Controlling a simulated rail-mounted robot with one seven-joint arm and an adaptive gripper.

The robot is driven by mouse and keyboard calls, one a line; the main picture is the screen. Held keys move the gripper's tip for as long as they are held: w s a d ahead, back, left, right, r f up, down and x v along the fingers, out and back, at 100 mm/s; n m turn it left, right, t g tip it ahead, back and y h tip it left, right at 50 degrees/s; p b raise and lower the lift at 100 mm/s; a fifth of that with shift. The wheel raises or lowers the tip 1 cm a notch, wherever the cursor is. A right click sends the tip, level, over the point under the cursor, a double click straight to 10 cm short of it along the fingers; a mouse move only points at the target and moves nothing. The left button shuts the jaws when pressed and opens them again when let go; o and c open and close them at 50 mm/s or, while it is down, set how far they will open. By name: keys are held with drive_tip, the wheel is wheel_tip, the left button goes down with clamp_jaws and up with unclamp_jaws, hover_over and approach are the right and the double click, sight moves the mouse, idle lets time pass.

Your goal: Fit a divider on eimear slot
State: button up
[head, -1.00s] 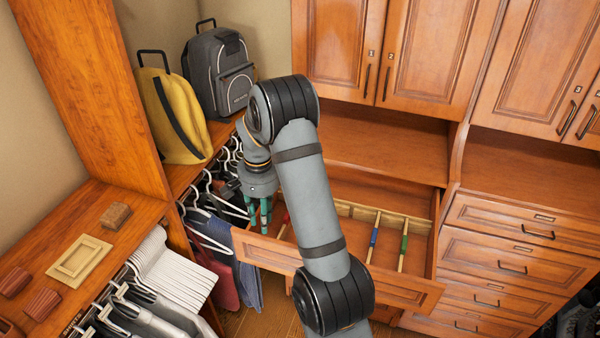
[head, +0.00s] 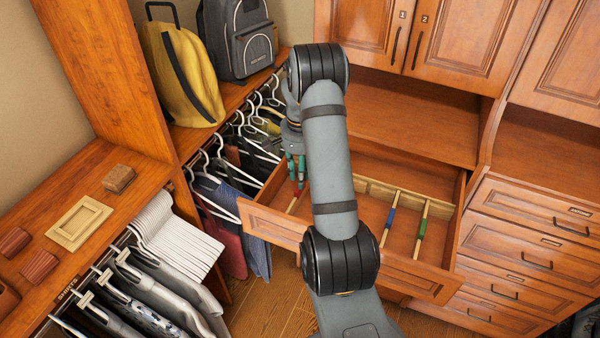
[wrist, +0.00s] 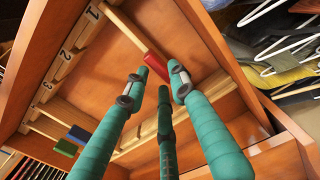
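My gripper (head: 295,176) is over the left part of the open drawer (head: 275,224), its teal fingers pointing down. In the wrist view the fingers (wrist: 158,76) are spread around a red-banded wooden divider (wrist: 154,64), with no clear grip on it. This divider also shows in the head view (head: 293,205), partly hidden by the fingers. A blue-banded divider (head: 390,218) and a green-banded divider (head: 422,228) stand in the drawer's right part. The wrist view shows a strip (wrist: 64,70) numbered 1, 2 and 3; the red-banded divider runs from near 1. I read no "eimear" label.
Clothes on white hangers (head: 262,120) crowd the drawer's left side. A yellow bag (head: 182,75) and a grey backpack (head: 237,38) stand on the shelf above them. Closed drawers (head: 528,235) are at the right. My arm hides the drawer's middle.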

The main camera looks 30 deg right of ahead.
drive_tip(key=f+b, duration=0.1)
drive_tip(key=s+f+b, duration=0.1)
drive_tip(key=f, duration=0.1)
drive_tip(key=f+b, duration=0.1)
drive_tip(key=b, duration=0.1)
drive_tip(key=shift+s+a+f, duration=0.15)
drive_tip(key=shift+s+f, duration=0.15)
drive_tip(key=shift+s, duration=0.05)
drive_tip(key=shift+w+f+b, duration=0.4)
drive_tip(key=shift+w+f, duration=0.55)
drive_tip(key=shift+w, duration=0.1)
drive_tip(key=shift+s+r, duration=0.4)
drive_tip(key=shift+w, duration=0.2)
drive_tip(key=shift+c, duration=1)
clamp_jaws()
